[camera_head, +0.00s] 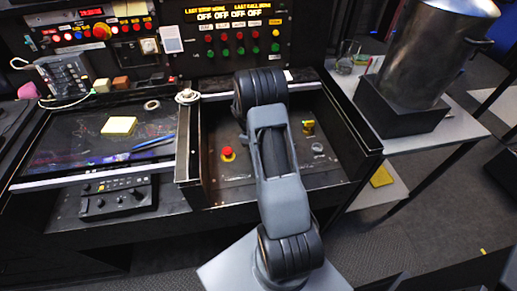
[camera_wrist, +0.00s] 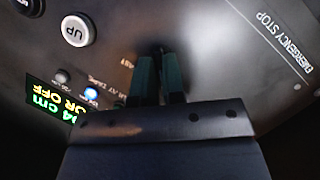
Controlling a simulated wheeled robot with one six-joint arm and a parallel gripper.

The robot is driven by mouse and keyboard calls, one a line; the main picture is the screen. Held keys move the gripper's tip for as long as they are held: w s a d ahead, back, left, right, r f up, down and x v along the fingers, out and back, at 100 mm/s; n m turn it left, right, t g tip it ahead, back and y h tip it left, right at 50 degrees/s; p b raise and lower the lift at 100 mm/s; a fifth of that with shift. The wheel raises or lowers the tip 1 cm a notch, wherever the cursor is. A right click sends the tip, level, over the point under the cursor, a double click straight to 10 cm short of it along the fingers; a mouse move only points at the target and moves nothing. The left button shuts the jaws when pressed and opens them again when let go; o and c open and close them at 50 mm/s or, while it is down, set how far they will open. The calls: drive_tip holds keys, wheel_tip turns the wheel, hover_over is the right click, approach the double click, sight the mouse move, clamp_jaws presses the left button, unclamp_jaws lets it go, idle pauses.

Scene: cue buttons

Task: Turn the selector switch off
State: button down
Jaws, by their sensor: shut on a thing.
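In the wrist view, my gripper (camera_wrist: 158,82) reaches a grey control panel (camera_wrist: 215,50), its two dark green fingers close together. They are shut on the selector switch, a small dark shape at the fingertips. The fingers hide most of it, and I cannot tell which way it points. Printed lettering shows beside the fingers, partly covered. In the head view my arm covers the middle of the console, and the gripper and switch cannot be made out.
In the head view, a red mushroom button (camera_head: 228,154) and a metal pot (camera_head: 432,55) flank my arm.

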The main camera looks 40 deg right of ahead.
drive_tip(key=shift+n, duration=0.3)
idle(0.4)
drive_tip(key=c, duration=1.2)
unclamp_jaws()
drive_tip(key=v, duration=1.4)
drive_tip(key=shift+s+a, duration=0.1)
